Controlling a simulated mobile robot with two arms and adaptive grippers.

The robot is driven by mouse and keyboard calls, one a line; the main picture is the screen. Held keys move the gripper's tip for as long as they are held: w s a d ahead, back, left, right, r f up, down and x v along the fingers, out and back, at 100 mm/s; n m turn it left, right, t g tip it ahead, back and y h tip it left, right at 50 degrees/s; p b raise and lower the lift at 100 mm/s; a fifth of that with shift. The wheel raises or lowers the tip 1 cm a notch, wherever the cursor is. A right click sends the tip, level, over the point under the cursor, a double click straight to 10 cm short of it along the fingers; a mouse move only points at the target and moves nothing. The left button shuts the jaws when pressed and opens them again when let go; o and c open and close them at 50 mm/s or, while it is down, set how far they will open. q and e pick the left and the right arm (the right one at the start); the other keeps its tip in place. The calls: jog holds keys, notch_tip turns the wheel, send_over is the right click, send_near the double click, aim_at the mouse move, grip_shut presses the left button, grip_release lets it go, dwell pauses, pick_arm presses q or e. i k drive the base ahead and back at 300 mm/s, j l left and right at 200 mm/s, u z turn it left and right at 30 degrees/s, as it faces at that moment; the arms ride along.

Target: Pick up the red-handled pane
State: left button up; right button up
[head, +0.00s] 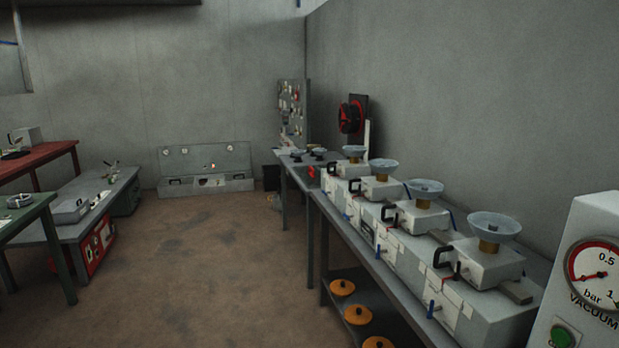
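I cannot make out a red-handled pane for certain. A small red spot (213,166) shows on the grey panelled unit (176,160) at the far wall, too small to identify. A black and red round device (350,118) stands by the right wall, beyond the row of scale-like units. A small red item (313,172) is at the far end of the right bench. Neither of my grippers is in view.
A long bench (390,300) along the right wall carries several grey units with shallow dishes. A vacuum gauge box (590,270) stands at near right. Green (30,215), grey (100,200) and red (50,158) tables stand left. The brown floor (190,270) between is clear.

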aim_at(311, 175)
jog(key=i+j+u, duration=0.3)
jog(key=i, duration=0.75)
jog(key=i+u, duration=0.3)
jog(key=i, duration=2.9)
jog(key=i+z, duration=0.25)
jog(key=i, duration=0.25)
jog(key=i+j+z, duration=0.2)
jog(key=i, duration=0.3)
jog(key=i+j+z, duration=0.25)
jog(key=i, duration=0.25)
jog(key=i+j+z, duration=0.2)
jog(key=i+j, duration=0.15)
jog(key=i, duration=0.1)
